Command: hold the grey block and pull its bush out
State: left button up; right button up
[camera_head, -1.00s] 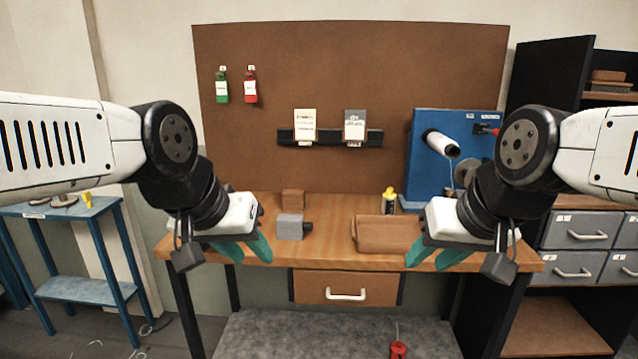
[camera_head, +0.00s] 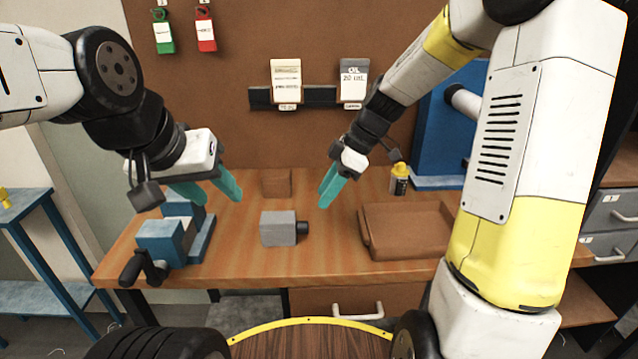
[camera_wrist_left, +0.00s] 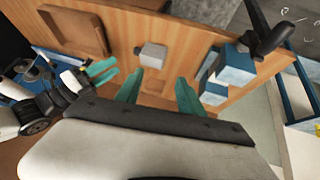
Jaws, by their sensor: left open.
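The grey block (camera_head: 278,229) lies on the wooden bench near its front middle. Its dark bush (camera_head: 302,228) sticks out of the block's right side. The block also shows in the left wrist view (camera_wrist_left: 153,54), ahead of the left fingertips and apart from them. My left gripper (camera_head: 212,192) is open and empty, above the bench to the left of and behind the block. My right gripper (camera_head: 328,192) is above the bench, behind and to the right of the block. Its teal fingers look slightly parted and empty, also in the left wrist view (camera_wrist_left: 104,73).
A blue vise (camera_head: 160,240) with a dark handle stands at the bench's left end, close to the left gripper. A brown block (camera_head: 276,182) lies behind the grey block. A brown tray (camera_head: 366,238) and a yellow bottle (camera_head: 399,180) stand to the right.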

pick_arm(q)
jog(key=o, duration=0.4)
jog(key=shift+w, duration=0.15)
jog(key=shift+c, duration=0.2)
jog(key=shift+o, duration=0.5)
jog(key=shift+w+f+n, duration=0.15)
jog(key=shift+w+n, duration=0.2)
jog(key=shift+n, duration=0.15)
jog(key=n+g, duration=0.4)
jog(key=n, duration=0.5)
send_near(263, 230)
jog(key=w+f+n, duration=0.1)
jog(key=n, duration=0.1)
jog(key=w+f+n+g+y, duration=0.1)
jog(key=n, duration=0.2)
jog(key=w+d+f+n+g+y, duration=0.1)
jog(key=w+n, duration=0.1)
jog(key=n, duration=0.1)
jog(key=shift+d+f, duration=0.1)
jog(key=shift+w+f+n, duration=0.25)
jog(key=shift+f+n, duration=0.05)
jog(key=shift+f, duration=4)
